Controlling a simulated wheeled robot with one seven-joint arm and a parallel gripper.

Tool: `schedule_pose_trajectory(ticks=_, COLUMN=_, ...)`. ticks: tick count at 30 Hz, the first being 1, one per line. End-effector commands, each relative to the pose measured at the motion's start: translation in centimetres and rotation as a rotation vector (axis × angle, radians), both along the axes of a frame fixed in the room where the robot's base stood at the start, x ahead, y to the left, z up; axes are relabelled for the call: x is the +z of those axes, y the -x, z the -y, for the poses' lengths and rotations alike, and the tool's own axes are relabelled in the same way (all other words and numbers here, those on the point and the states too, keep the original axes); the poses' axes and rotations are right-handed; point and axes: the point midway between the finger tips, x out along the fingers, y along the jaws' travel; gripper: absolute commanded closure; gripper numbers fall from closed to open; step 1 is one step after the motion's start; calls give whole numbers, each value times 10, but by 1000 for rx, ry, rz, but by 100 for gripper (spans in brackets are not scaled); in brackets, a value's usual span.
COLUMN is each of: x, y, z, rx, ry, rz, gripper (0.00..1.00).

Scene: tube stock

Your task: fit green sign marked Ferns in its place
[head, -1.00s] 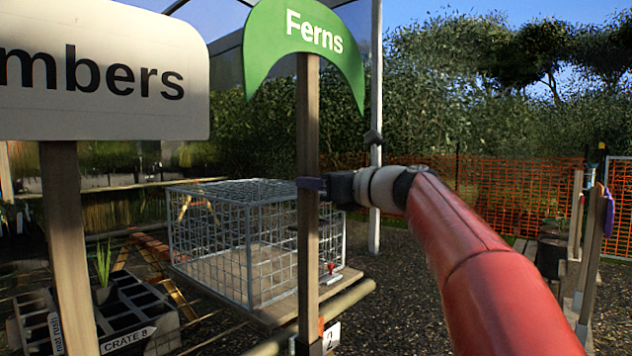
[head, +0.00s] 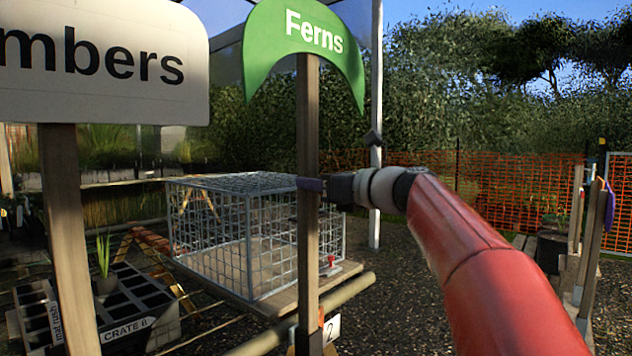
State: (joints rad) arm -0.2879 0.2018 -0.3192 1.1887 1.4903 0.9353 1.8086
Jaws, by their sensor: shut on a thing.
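The green crescent-shaped sign marked Ferns (head: 305,35) is upright near the middle of the view, on a brown wooden post (head: 308,120). My gripper (head: 310,184) is shut on this post, about midway along it, reaching in from the right. The post's lower end comes down beside a white tag marked 2 (head: 331,328), with a bit of orange by it. I cannot tell whether the post's foot is inside a holder there.
A white sign ending in "mbers" (head: 100,95) stands close on the left. Behind are a wire cage (head: 250,235) on a wooden base, a crate marked CRATE 8 (head: 125,328) and a pole (head: 350,290). Orange netting (head: 510,190) and posts (head: 592,240) are on the right.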

Motion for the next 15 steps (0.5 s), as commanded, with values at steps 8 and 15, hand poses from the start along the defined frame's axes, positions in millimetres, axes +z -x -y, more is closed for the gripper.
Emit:
schedule_pose_trajectory(ticks=8, x=-10, y=1, z=1, rx=-1, ry=-2, rz=2, gripper=98)
schedule_pose_trajectory(ticks=15, x=-18, y=1, z=0, rx=0, ry=-2, rz=3, gripper=98)
